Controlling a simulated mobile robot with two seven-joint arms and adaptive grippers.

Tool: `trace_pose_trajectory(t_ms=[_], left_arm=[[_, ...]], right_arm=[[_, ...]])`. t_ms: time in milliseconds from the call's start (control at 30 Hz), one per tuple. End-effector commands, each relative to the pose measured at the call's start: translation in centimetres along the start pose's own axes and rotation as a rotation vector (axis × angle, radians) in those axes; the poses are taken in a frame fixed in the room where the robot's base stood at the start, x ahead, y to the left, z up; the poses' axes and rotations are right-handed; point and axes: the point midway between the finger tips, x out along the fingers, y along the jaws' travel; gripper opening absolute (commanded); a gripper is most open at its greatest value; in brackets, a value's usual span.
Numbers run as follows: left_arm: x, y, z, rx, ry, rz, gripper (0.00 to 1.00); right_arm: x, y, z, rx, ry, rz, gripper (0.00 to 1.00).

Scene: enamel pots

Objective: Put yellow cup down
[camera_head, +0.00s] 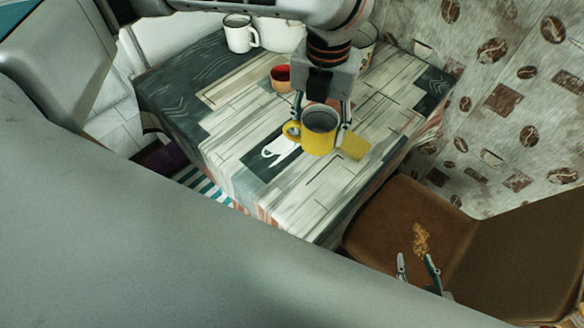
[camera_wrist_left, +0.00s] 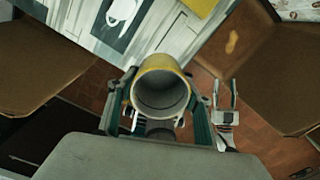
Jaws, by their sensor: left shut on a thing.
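The yellow cup (camera_head: 318,141) with a grey inside is upright in my left gripper (camera_head: 322,118), whose fingers sit on both sides of its rim. Its handle points left in the head view. The cup (camera_wrist_left: 162,68) also shows between the fingers in the left wrist view, its open mouth facing the camera. It appears over the front part of the table (camera_head: 325,190); the head view does not clearly show whether its base touches. My right gripper (camera_head: 417,264) is open and empty, low in front of the chair, and also shows in the left wrist view (camera_wrist_left: 226,90).
A small orange-red cup (camera_head: 281,79) stands behind the yellow cup. A white mug (camera_head: 240,34) and a large white pot (camera_head: 281,36) stand at the back. A brown chair (camera_head: 395,215) is at the right. The tabletop left of the yellow cup is clear.

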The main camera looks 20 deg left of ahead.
Motion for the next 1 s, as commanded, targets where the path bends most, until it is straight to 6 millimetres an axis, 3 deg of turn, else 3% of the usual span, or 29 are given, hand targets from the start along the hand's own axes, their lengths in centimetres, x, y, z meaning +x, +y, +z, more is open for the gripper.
trace_pose_trajectory(t_ms=[167,267,700,833,1000], left_arm=[[-0.4,0.2,-0.8,0.053,0.002,0.000,0.22],[1.2,0.2,-0.9,0.057,0.006,0.000,0.22],[11.9,0.3,-0.9,0.055,0.006,-0.001,0.22],[13.9,0.3,-0.9,0.055,0.004,-0.001,0.22],[14.9,0.3,-0.8,0.055,0.001,-0.001,0.22]], right_arm=[[-0.1,-0.1,0.2,0.001,-0.007,-0.002,0.40],[0.0,-0.1,0.8,0.000,-0.012,-0.003,0.40],[1.1,-0.4,3.1,-0.002,-0.022,-0.005,0.40],[1.3,-0.5,3.3,-0.002,-0.020,-0.004,0.40],[1.4,-0.4,3.2,-0.002,-0.015,-0.003,0.40]])
